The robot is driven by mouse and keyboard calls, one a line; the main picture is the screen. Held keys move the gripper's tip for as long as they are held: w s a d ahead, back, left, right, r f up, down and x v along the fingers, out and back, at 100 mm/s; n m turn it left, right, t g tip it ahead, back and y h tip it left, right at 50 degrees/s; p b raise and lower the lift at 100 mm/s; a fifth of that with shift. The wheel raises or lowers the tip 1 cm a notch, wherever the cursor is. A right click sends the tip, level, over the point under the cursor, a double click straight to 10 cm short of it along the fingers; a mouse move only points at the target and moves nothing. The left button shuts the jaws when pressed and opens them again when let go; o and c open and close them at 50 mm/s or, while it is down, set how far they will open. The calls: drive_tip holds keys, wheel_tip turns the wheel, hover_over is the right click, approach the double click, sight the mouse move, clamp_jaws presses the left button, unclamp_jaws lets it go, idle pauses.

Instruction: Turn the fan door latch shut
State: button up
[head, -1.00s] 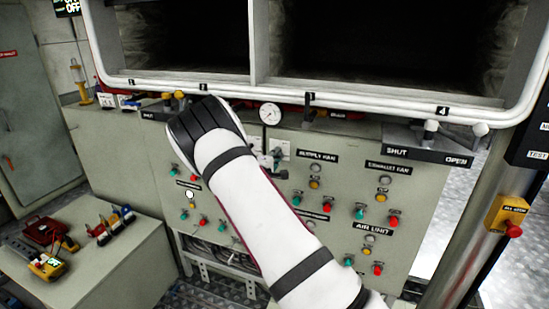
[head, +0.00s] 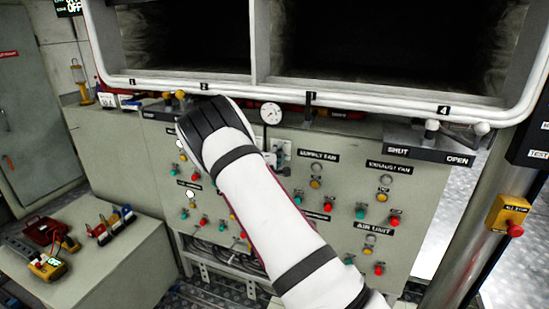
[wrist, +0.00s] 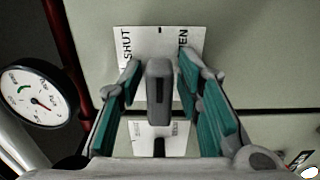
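In the wrist view, the latch (wrist: 160,82) is a grey upright handle in front of a white plate (wrist: 165,40) marked SHUT at left; the right label is partly covered and reads "EN". My gripper (wrist: 159,66) has teal-padded fingers, one on each side of the handle. The fingers are spread, with a narrow gap visible on both sides, so it looks open around the handle. In the head view, my arm hides most of the gripper; part of a white plate (head: 284,149) shows just right of my arm, below the gauge.
A round gauge (wrist: 40,93) stands close on the left; it also shows in the head view (head: 270,113). The control panel (head: 340,185) carries several buttons and lamps. A separate SHUT/OPEN plate (head: 428,154) with a lever is at right. A cart (head: 95,255) with tools is at lower left.

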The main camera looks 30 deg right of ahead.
drive_tip(key=shift+w+d+r, duration=0.25)
drive_tip(key=shift+w+d, duration=0.1)
drive_tip(key=shift+d, duration=0.15)
drive_tip(key=o, duration=0.5)
drive_tip(key=shift+w+d+f, duration=0.15)
drive_tip(key=shift+w+d, duration=0.2)
drive_tip(key=shift+d, duration=0.1)
drive_tip(key=shift+s+a, duration=0.1)
drive_tip(key=shift+s, duration=0.05)
drive_tip(key=c, duration=0.4)
drive_tip(key=shift+p+v, duration=1.15)
drive_tip(key=shift+v, duration=0.6)
drive_tip(key=shift+c, duration=0.5)
drive_tip(key=shift+f, duration=0.1)
clamp_jaws()
drive_tip(key=shift+o, duration=1.1)
unclamp_jaws()
drive_tip(key=shift+a, duration=0.1)
drive_tip(key=v, duration=1.2)
